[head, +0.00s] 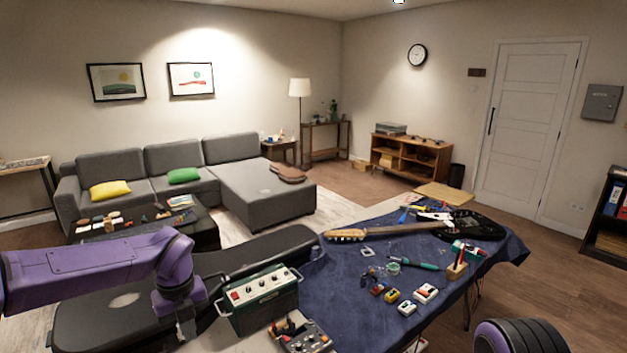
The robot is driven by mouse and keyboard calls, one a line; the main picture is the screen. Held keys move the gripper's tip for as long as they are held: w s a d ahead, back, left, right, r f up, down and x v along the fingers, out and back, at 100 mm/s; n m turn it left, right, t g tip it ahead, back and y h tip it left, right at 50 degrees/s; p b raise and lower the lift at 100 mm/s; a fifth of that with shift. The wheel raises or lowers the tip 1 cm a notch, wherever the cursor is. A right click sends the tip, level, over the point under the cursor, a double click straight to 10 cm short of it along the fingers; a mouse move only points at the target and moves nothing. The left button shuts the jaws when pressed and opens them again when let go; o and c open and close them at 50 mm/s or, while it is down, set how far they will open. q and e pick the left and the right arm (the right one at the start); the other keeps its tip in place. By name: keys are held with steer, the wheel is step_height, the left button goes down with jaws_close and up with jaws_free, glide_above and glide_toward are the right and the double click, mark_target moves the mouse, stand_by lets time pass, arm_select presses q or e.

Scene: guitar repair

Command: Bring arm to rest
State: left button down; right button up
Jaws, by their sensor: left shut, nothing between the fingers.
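My left arm (90,270) is purple and comes in from the left edge, bending down at the wrist. My left gripper (187,328) points down, shut and empty, above a long dark padded surface (90,310). It is just left of a green-and-cream box with knobs and handles (262,298), and I cannot tell whether they touch. A dark rounded part of my own body (520,338) shows at the bottom right. My right gripper is not in view.
A table with a blue cloth (335,285) bears a black guitar (470,224), a green-handled tool (415,263) and several small pedals. A small device with knobs (303,338) stands at the bottom. A grey sofa (245,180) is beyond. Wooden floor at right is clear.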

arm_select(q)
steer(key=s+a+f+m+t+y+b, duration=0.2)
steer(key=s+f+m+t+y+b, duration=0.1)
steer(key=f+m, duration=0.8)
steer(key=s+a+f+m+t+y+b, duration=0.1)
steer(key=s+f+m+t+y+b, duration=0.2)
steer(key=f+m, duration=0.8)
steer(key=s+f+m+g+h+b, duration=0.1)
steer(key=s+f+m+b, duration=0.2)
steer(key=s+f+m, duration=0.4)
steer(key=s+a+f+m+g+h+b, duration=0.1)
steer(key=s+f+m+b, duration=0.3)
steer(key=s+f+m, duration=0.3)
steer(key=s+f, duration=0.5)
steer(key=s, duration=0.8)
steer(key=shift+f+m+g+h, duration=0.2)
steer(key=shift+m+g+h, duration=0.1)
steer(key=shift+m+g, duration=0.1)
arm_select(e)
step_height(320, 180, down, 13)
